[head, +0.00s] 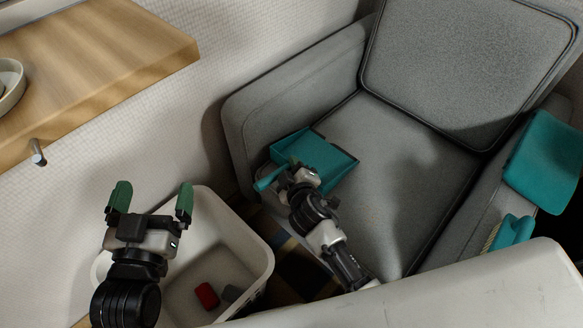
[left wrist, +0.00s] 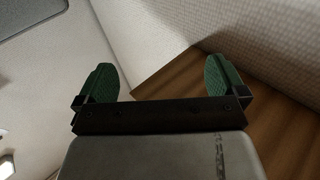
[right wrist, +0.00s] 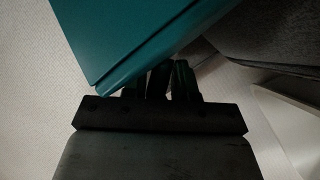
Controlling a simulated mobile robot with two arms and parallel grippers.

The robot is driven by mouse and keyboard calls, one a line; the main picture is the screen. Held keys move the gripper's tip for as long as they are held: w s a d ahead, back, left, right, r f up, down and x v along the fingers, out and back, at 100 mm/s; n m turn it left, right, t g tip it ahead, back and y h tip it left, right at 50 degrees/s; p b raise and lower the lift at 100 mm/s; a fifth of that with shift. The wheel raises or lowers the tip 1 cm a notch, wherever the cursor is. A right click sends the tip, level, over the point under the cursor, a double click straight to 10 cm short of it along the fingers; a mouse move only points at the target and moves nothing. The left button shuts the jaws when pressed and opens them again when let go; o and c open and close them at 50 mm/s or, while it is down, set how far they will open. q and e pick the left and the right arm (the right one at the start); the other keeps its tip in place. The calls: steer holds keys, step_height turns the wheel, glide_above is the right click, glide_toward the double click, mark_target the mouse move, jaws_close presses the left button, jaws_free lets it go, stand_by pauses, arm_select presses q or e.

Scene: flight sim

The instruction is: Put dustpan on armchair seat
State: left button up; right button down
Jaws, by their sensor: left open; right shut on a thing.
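The teal dustpan (head: 337,160) is over the left front part of the grey armchair seat (head: 395,155), close to the left armrest. I cannot tell whether it touches the seat. My right gripper (head: 291,172) is shut on the dustpan at its handle end. In the right wrist view the teal dustpan (right wrist: 130,35) fills the upper left, beside the shut fingers (right wrist: 168,80). My left gripper (head: 150,198) is open and empty above the white bin. Its green fingers (left wrist: 162,80) stand apart in the left wrist view.
A white bin (head: 262,257) holding a red item (head: 207,295) and a grey item stands left of the armchair. A wooden shelf (head: 100,60) is at upper left. A teal cloth-like item (head: 545,160) and a teal brush (head: 512,232) are at the right armrest.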

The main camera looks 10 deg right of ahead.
arm_select(q)
steer(key=shift+r, duration=0.1)
arm_select(e)
steer(key=c, duration=0.9)
jaws_free()
steer(key=shift+o, duration=0.2)
steer(key=p+v, duration=0.2)
steer(key=v, duration=1)
arm_select(q)
step_height(320, 180, down, 7)
steer(key=s+a+g+y, duration=0.1)
steer(key=s+g+y, duration=0.1)
steer(key=g, duration=0.4)
steer(key=shift+s+a, duration=0.2)
steer(key=shift+a, duration=0.2)
arm_select(e)
steer(key=s+d+r+m+g+y, duration=0.1)
steer(key=s+d+r+m, duration=0.1)
steer(key=r+m, duration=0.2)
steer(key=s+d+r+m+g+y, duration=0.1)
steer(key=s+d+r+m, duration=0.2)
steer(key=r, duration=0.3)
steer(key=shift+s+d+r+m, duration=0.15)
steer(key=shift+d+r+m, duration=0.1)
steer(key=shift+m, duration=0.15)
